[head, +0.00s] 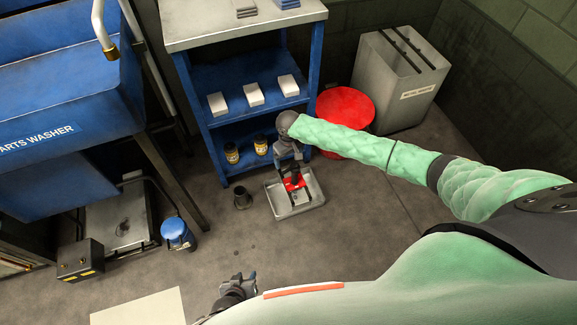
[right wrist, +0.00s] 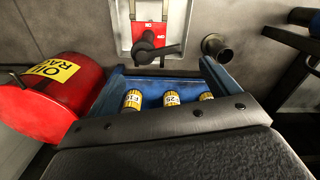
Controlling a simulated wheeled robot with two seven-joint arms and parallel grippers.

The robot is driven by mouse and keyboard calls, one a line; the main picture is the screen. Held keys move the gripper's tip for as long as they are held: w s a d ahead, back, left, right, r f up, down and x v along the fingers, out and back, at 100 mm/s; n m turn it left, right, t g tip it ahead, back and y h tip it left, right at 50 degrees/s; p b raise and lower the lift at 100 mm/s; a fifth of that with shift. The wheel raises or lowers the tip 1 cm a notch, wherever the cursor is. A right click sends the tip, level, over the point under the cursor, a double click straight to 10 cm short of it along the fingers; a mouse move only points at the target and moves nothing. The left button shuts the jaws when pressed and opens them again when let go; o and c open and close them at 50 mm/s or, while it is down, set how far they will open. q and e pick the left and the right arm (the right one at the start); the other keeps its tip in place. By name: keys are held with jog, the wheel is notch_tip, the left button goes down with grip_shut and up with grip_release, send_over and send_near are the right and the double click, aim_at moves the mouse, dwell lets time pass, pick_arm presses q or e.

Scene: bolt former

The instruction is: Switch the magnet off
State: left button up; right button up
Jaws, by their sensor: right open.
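The red magnet (head: 293,184) sits in a grey metal tray (head: 299,208) on the floor, in front of the blue shelf. In the right wrist view the magnet (right wrist: 150,35) shows a red face with white lettering, and a dark lever-like part (right wrist: 155,50) lies across it. My right gripper (head: 293,168) is open and points down over the magnet, partly covering it; I cannot tell whether it touches. My left gripper (head: 250,281) is low in the head view, far from the tray, and its jaw opening is unclear.
A blue shelf (head: 240,128) with white boxes and yellow-labelled bottles stands close behind the tray. A red can (head: 345,108) and a grey bin (head: 402,80) are to the right. A dark cup (head: 242,198) stands left of the tray. Floor in front is clear.

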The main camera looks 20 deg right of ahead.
aim_at(289, 169)
notch_tip(289, 169, down, 7)
jog(key=shift+r+b, duration=0.15)
jog(key=shift+b, duration=0.15)
pick_arm(q)
jog(key=shift+f, duration=0.45)
jog(key=shift+s, duration=0.1)
pick_arm(e)
jog(key=c, duration=0.8)
jog(key=shift+a+r+p, duration=0.1)
jog(key=shift+r+p, duration=0.15)
jog(key=shift+p, duration=0.4)
jog(key=shift+c, duration=0.2)
pick_arm(q)
notch_tip(289, 169, up, 14)
jog(key=w+g+p, duration=0.1)
jog(key=p, duration=0.3)
jog(key=shift+w+r+p, duration=0.2)
jog(key=shift+w+p, duration=0.1)
jog(key=shift+p, duration=0.1)
pick_arm(e)
jog(key=m, duration=0.2)
jog(key=w+m, duration=0.1)
jog(key=shift+f, duration=0.25)
